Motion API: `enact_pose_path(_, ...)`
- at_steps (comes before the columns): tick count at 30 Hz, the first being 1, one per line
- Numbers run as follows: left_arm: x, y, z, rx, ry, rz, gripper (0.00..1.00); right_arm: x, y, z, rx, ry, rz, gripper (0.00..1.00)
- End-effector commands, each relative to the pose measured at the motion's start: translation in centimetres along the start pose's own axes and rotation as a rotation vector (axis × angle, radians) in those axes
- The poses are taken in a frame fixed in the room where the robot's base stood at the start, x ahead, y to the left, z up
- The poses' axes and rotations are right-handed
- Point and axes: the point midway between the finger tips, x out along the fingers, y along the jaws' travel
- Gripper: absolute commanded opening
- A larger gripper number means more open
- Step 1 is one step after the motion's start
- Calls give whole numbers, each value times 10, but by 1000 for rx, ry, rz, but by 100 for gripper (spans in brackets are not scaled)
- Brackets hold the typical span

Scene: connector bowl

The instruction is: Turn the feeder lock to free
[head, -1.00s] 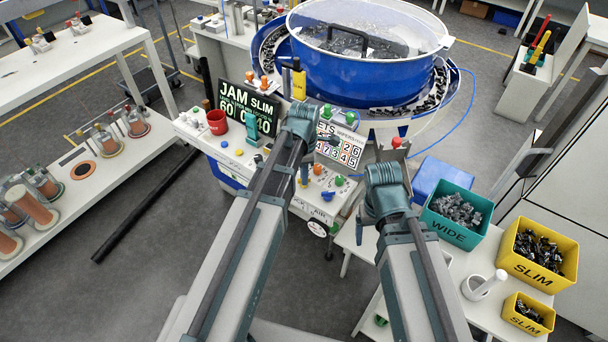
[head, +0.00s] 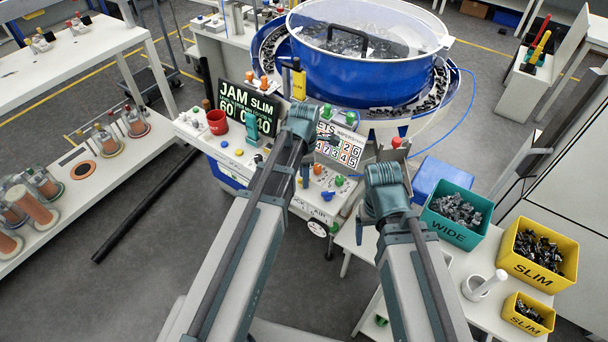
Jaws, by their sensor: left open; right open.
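The feeder's control console (head: 222,150) stands below the large blue bowl feeder (head: 365,75). Its front carries several coloured knobs, among them a blue knob (head: 327,196) and a white round dial (head: 317,229). Lettering near them is partly covered by my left arm, and I cannot tell which control is the feeder lock or how it is turned. My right gripper (head: 360,230) hangs right of the console front, also mostly hidden. Both are open, with nothing seen in them.
A green WIDE bin (head: 457,212) and yellow SLIM bins (head: 540,255) stand on a white table at right. A shelf with spools (head: 40,210) is at left.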

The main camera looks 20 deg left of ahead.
Motion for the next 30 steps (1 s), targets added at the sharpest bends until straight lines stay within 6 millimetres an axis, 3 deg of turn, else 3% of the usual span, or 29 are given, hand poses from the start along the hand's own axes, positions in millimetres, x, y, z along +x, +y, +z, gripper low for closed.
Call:
enact_pose_path(11,-26,0,0,0,0,0,42,-26,2,2,0,0,0,83)
enact_pose_path(30,-122,0,0,0,0,0,42,-121,12,7,-2,0,0,83)
